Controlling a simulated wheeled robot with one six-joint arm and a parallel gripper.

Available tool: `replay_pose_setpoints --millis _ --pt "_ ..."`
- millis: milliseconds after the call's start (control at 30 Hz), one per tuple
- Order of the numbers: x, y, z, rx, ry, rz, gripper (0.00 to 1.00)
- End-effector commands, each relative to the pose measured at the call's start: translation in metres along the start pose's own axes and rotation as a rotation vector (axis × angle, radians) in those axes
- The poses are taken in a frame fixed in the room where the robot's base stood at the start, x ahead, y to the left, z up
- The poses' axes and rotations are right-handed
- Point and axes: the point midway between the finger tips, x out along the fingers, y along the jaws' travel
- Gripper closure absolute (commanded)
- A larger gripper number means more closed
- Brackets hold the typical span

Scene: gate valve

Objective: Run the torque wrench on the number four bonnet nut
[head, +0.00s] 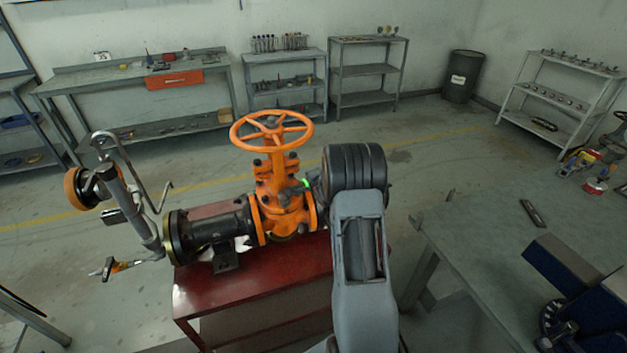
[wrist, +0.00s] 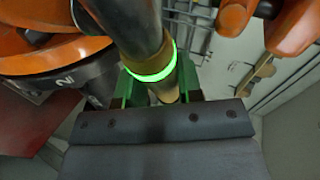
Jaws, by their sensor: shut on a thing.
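The orange gate valve (head: 281,205) stands on a red stand, its handwheel (head: 271,130) on top. My gripper (wrist: 158,92) has green jaws shut around a tan and dark cylindrical tool with a glowing green ring, apparently the torque wrench (wrist: 140,38). The tool runs up and left past the valve's orange parts in the wrist view. In the head view my arm hides most of the gripper; only a green glow shows at the valve's right side. The number four nut cannot be picked out, and the tool's working end is out of sight.
A green-grey workbench (head: 480,235) stands at right. Shelves and a bench line the back wall; the floor between is clear.

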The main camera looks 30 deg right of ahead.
Motion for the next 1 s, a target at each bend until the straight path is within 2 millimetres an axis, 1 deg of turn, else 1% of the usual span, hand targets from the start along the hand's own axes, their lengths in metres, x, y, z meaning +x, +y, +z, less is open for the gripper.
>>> replay_pose_setpoints --millis 33,367,1000 --pt "0.0 0.001 0.003 -0.004 -0.005 0.002 1.0" --pt "-0.001 -0.004 0.003 -0.005 -0.007 0.0 1.0" --pt "-0.016 -0.036 -0.007 -0.001 0.001 -0.006 1.0"
